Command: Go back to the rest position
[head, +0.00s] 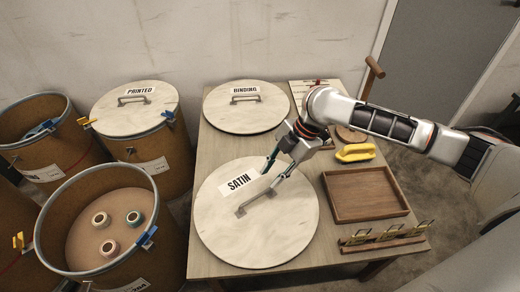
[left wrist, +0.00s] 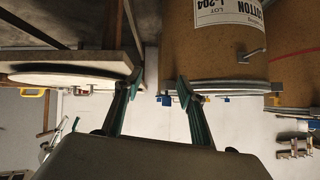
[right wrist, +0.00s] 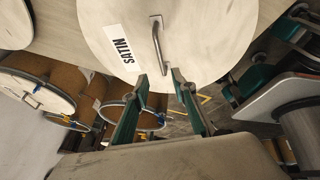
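My right gripper (head: 270,179) is over the round SATIN lid (head: 283,225) on the table (head: 222,150) in the head view. In the right wrist view the right gripper (right wrist: 160,78) is open and empty, its fingers apart, with the lid's handle (right wrist: 157,43) beyond the fingertips. My left gripper is outside the head view. In the left wrist view the left gripper (left wrist: 159,84) is open, with nothing between its fingertips; a drum (left wrist: 215,45) and the table edge lie beyond it.
An open drum (head: 165,240) holding several spools stands left of the table, near the PRINTED drum (head: 160,150). The BINDING lid (head: 245,120), a wooden tray (head: 350,210), a yellow-handled tool (head: 355,152) and a rack with brass clips (head: 385,238) lie on the table.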

